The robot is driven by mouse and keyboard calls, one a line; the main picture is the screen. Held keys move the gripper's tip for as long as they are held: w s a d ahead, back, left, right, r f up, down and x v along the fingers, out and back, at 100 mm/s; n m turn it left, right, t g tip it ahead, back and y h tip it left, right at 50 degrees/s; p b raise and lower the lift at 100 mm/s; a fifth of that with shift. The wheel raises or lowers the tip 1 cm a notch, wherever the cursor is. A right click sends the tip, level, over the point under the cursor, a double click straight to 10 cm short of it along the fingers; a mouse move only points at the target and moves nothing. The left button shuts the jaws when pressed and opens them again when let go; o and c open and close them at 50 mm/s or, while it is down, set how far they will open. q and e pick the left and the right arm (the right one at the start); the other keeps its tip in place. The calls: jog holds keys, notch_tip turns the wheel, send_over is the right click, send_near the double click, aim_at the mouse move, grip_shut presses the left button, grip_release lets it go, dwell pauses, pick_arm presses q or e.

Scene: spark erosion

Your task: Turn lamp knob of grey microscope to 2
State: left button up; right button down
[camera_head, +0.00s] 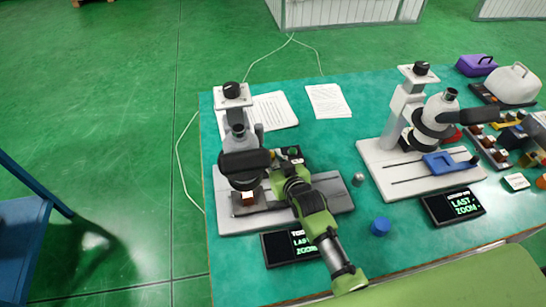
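A grey microscope (238,125) stands on a pale base plate (235,222) at the left of the table. It has a black knob (231,90) on top of its column and a black head part in front. A second, paler microscope (405,100) stands at the right. One green arm comes in from the lower right; I take it for my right arm. Its dark gripper (288,155) is at the right side of the grey microscope, close to its column. The fingers are too small and covered to judge. I cannot make out the lamp knob or its setting. My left gripper is not in view.
The green table (330,150) holds papers (327,101), two dark display panels (454,206), a small metal piece (358,179) and a blue cap (380,226). Boxes and a purple case (476,65) crowd the right end. A blue frame (22,240) stands at the far left.

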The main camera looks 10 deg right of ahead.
jog(key=c, duration=1.8)
grip_release()
jog(key=v, duration=1.2)
